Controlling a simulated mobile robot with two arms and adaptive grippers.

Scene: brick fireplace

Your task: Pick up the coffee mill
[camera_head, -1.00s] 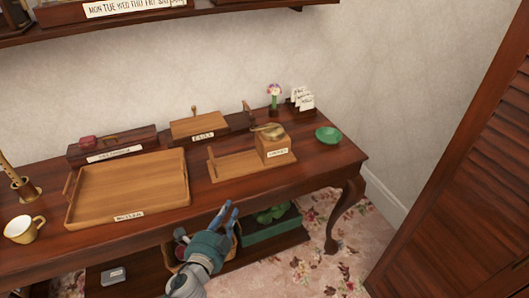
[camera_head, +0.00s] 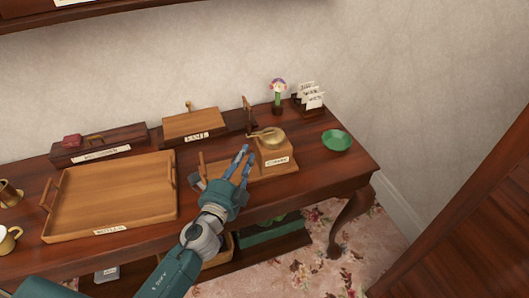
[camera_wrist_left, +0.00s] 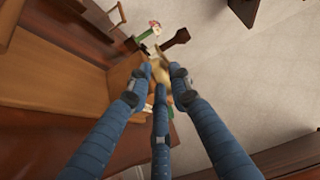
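The coffee mill (camera_head: 272,154) is a small wooden box with a brass top and crank and a white label in front. It stands upright at the right end of a low wooden tray (camera_head: 214,170) on the table. My left gripper (camera_head: 246,155) is just left of the mill and in front of it, with its fingers spread and nothing held. In the left wrist view the mill's brass part (camera_wrist_left: 157,70) shows partly behind the fingertips (camera_wrist_left: 162,80). Whether a finger touches it I cannot tell. My right gripper is not in view.
A green dish (camera_head: 337,140) is right of the mill. Behind stand a flower in a small vase (camera_head: 278,98), a card holder (camera_head: 309,98) and a labelled wooden box (camera_head: 194,124). A large empty tray (camera_head: 110,195) lies left. The table's right end is mostly clear.

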